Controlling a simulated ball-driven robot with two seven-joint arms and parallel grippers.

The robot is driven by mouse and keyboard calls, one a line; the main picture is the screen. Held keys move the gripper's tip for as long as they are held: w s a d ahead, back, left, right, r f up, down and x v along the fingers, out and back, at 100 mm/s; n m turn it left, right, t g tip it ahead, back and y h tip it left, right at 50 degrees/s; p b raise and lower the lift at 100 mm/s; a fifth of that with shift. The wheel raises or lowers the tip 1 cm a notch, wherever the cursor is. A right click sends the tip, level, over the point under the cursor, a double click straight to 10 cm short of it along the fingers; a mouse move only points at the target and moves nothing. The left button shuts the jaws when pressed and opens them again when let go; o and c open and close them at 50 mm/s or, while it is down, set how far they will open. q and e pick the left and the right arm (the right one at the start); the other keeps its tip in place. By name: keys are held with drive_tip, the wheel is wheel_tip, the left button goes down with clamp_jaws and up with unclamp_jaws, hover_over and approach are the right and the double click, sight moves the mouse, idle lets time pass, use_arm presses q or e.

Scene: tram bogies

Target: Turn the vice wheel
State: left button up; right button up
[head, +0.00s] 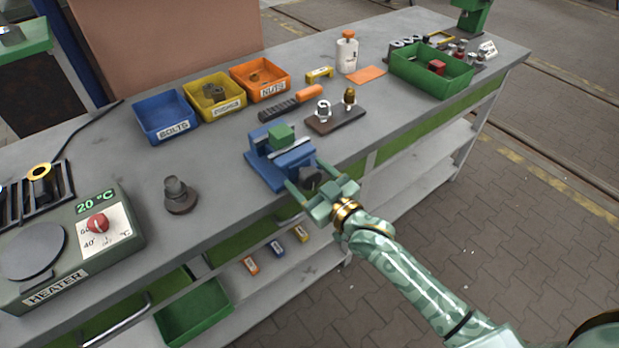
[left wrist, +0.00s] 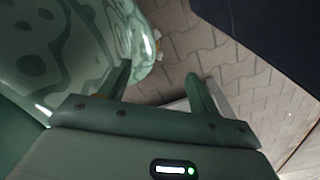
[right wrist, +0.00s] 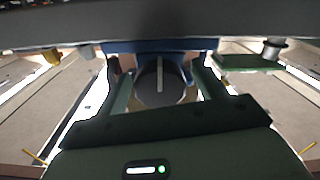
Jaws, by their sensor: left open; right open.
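A blue vice (head: 275,160) with a green block (head: 281,135) between its jaws stands at the front edge of the grey bench. Its dark round wheel (head: 310,178) faces the front. My right gripper (head: 303,180) is open at the wheel, one finger on each side. In the right wrist view the wheel (right wrist: 162,85), with a pale line across it, sits between the open fingers; I cannot tell whether they touch it. My left gripper (left wrist: 163,85) is open and empty over the paved floor, away from the vice; the head view does not show it.
A heater (head: 75,245) and a dark stepped part (head: 179,195) stand left of the vice. Blue (head: 165,115), yellow (head: 214,96) and orange bins (head: 260,79) stand behind. A dark board (head: 336,118) with two fittings is at right.

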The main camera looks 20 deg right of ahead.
drive_tip(key=c, duration=1)
drive_tip(key=m+p, duration=0.2)
drive_tip(key=shift+r+p, duration=0.25)
drive_tip(key=shift+p, duration=0.15)
drive_tip(key=m+p, duration=0.2)
drive_tip(key=m, duration=0.1)
drive_tip(key=m+p, duration=0.1)
drive_tip(key=m, duration=0.1)
drive_tip(key=shift+f+m, duration=0.1)
drive_tip(key=shift+m, duration=0.3)
drive_tip(key=shift+f+m+p, duration=0.1)
drive_tip(key=shift+m+p, duration=0.6)
drive_tip(key=shift+m, duration=1.3)
